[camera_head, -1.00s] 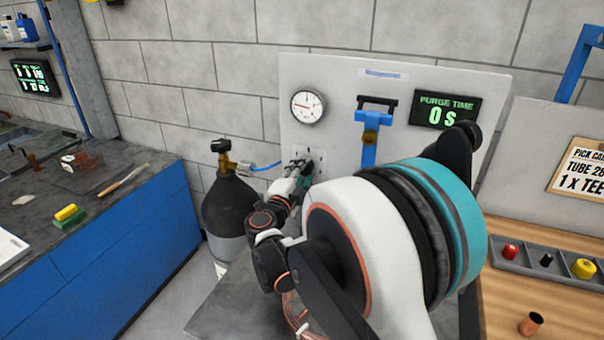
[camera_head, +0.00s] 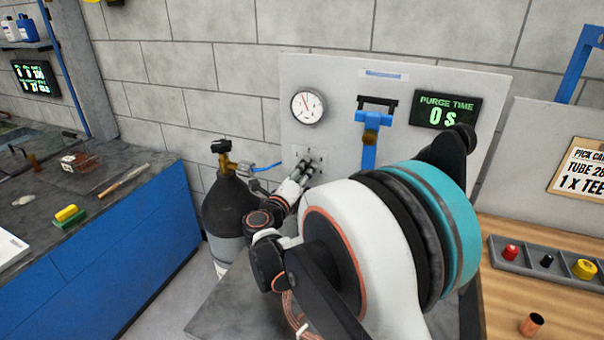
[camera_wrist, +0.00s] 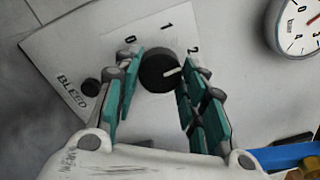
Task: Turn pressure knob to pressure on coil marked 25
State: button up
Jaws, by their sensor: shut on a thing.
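The pressure knob (camera_wrist: 158,70) is black and round with a white pointer line. It sits on a pale plate (camera_wrist: 60,42) marked 0, 1 and 2, and its pointer faces right, toward the 2 side. My gripper (camera_wrist: 161,76) is shut on the knob, with teal finger pads on both sides. In the head view my gripper (camera_head: 309,164) is at the wall panel, and its fingers hide the knob. The round gauge (camera_head: 309,106) has its red needle pointing up and slightly left. Part of it shows in the wrist view (camera_wrist: 298,28). I cannot make out a number 25 on a coil.
A small black knob (camera_wrist: 91,87) beside the word BLEED is left of my fingers. A blue valve handle (camera_head: 367,135) and a PURGE TIME display (camera_head: 445,110) reading 0 s are on the panel (camera_head: 340,85). A dark gas cylinder (camera_head: 230,205) stands left of my arm.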

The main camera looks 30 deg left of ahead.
jog(key=shift+f+m, duration=0.1)
jog(key=shift+m, duration=0.6)
jog(key=o, duration=1.1)
jog(key=shift+s, duration=0.1)
jog(key=s, duration=0.8)
jog(key=s+d, duration=0.1)
jog(key=s, duration=0.2)
jog(key=shift+s+d+f, duration=0.1)
jog(key=shift+s+f, duration=0.05)
jog(key=shift+s, duration=0.25)
